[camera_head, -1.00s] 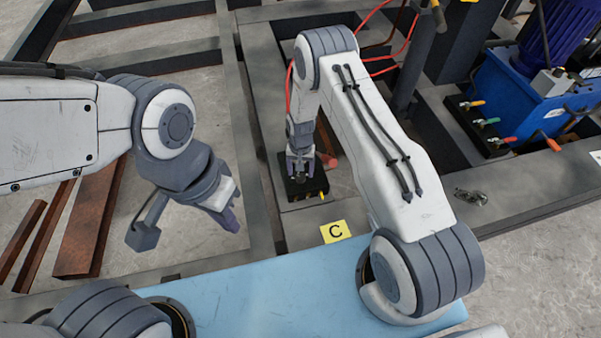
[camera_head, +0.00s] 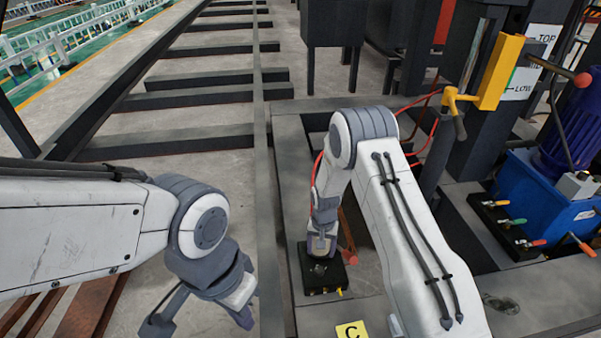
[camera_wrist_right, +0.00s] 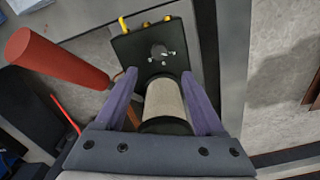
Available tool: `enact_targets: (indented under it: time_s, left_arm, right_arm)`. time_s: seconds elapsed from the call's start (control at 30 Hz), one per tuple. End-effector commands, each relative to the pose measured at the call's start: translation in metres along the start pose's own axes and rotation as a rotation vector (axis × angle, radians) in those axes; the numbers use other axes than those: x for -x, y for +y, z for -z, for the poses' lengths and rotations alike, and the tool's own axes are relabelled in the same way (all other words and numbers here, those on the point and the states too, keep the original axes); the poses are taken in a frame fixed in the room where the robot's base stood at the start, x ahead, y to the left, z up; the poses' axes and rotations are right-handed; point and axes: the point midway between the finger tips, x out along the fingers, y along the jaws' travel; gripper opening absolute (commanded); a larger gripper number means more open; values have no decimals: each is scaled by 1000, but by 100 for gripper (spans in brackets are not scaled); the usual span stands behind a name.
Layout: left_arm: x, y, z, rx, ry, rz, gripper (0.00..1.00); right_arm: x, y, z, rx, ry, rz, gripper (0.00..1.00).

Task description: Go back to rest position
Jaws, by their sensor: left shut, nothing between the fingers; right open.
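My left gripper (camera_head: 243,317) hangs at the lower left of the head view, shut and empty, away from any object. My right gripper (camera_head: 321,248) points down over a small black block (camera_head: 322,280) with coloured levers on the dark frame. In the right wrist view its purple fingers (camera_wrist_right: 160,82) are spread on either side of a beige cylinder (camera_wrist_right: 163,101) with a black end. I cannot tell whether the fingers touch the cylinder. The black block shows beyond the fingertips (camera_wrist_right: 140,48), with yellow levers along its edge.
A red handle (camera_wrist_right: 55,60) lies close to the right gripper. A blue tank (camera_head: 530,200) with valve levers and a yellow bracket (camera_head: 502,72) stand at the right. A yellow C sign (camera_head: 351,330) is at the front. Dark beams (camera_head: 190,98) cross the floor at the back left.

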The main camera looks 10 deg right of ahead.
Motion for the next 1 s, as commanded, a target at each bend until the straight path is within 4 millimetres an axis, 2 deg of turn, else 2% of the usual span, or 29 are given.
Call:
enact_targets:
  time_s: [0.07, 0.17, 0.27, 0.33, 0.5, 0.6, 0.7, 0.8, 1.0]
  left_arm:
    - [0, 0, 0, 0, 0, 0, 0]
    - [0, 0, 0, 0, 0, 0, 0]
    - [0, 0, 0, 0, 0, 0, 0]
    - [0, 0, 0, 0, 0, 0, 0]
    - [0, 0, 0, 0, 0, 0, 0]
    - [0, 0, 0, 0, 0, 0, 0]
    - [0, 0, 0, 0, 0, 0, 0]
    - [0, 0, 0, 0, 0, 0, 0]
    - [0, 0, 0, 0, 0, 0, 0]
  right_arm:
    - [1, -1, 0, 2, 0, 0, 71]
    - [15, -8, -4, 28, 4, 3, 71]
    - [50, -24, -16, 97, 11, 10, 71]
    - [85, -37, -34, 169, 14, 16, 71]
    - [170, -58, -97, 376, 17, 30, 71]
    - [212, -58, -140, 497, 17, 41, 71]
    - [246, -51, -185, 618, 18, 52, 71]
    - [270, -38, -223, 727, 17, 62, 71]
    - [294, -8, -279, 887, 14, 80, 71]
